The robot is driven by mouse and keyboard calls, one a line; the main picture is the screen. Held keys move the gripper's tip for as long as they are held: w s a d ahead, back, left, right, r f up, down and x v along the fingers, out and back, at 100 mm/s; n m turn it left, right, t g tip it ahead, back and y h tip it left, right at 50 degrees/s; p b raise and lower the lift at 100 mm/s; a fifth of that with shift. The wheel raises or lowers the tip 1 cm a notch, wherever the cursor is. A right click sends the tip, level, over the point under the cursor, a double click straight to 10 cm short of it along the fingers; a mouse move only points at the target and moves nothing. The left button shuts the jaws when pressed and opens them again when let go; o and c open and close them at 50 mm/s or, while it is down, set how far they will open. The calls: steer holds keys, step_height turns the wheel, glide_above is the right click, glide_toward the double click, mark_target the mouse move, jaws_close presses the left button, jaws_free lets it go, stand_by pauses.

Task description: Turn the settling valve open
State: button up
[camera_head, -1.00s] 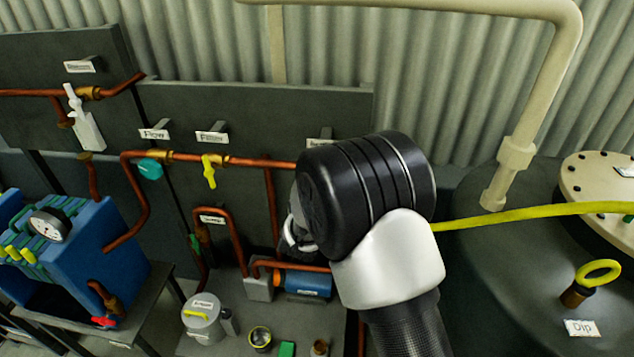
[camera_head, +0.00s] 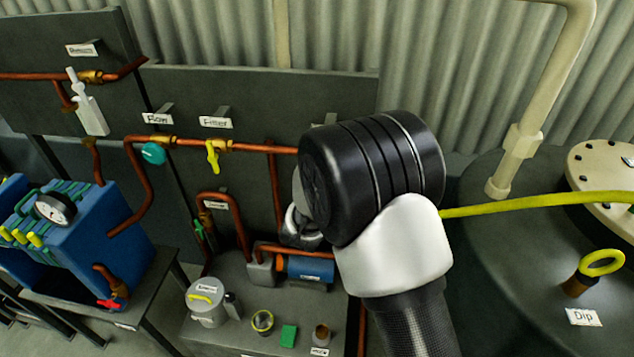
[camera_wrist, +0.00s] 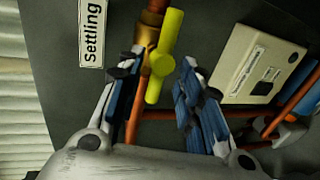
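The settling valve shows in the wrist view as a yellow lever handle (camera_wrist: 165,50) on a brass fitting (camera_wrist: 147,32) in a copper pipe. A white "Settling" label (camera_wrist: 92,33) sits left of it. My gripper (camera_wrist: 161,66) is open, with one blue-padded finger on each side of the handle. A gap shows between the right finger and the handle; the left fingertip is close to the fitting, and I cannot tell whether it touches. In the head view my gripper (camera_head: 300,228) is mostly behind my wrist, which hides the settling valve.
A yellow flitter-type valve handle (camera_head: 212,157) and a teal flow valve knob (camera_head: 153,153) sit on the pipe to the left. A pale box (camera_wrist: 262,65) and copper pipes are right of my fingers. A grey tank (camera_head: 475,240) stands right of my arm.

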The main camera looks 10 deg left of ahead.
steer(key=v, duration=1)
steer(key=shift+s, duration=0.25)
steer(key=shift+r, duration=0.1)
steer(key=s+d+m+g+b, duration=0.3)
steer(key=s+d+m, duration=0.3)
steer(key=s, duration=0.4)
steer(key=s+d+m+g+b, duration=0.4)
steer(key=s+d+m, duration=0.2)
steer(key=s, duration=0.5)
steer(key=s+d+f+m+g+b, duration=0.1)
steer(key=s+d+m+g+b, duration=0.2)
steer(key=s+d, duration=0.6)
steer(key=s+m, duration=0.1)
steer(key=m, duration=0.1)
steer(key=shift+s+m+y+b, duration=0.15)
steer(key=shift+m+y+b, duration=0.15)
steer(key=shift+m, duration=0.1)
steer(key=shift+f, duration=0.1)
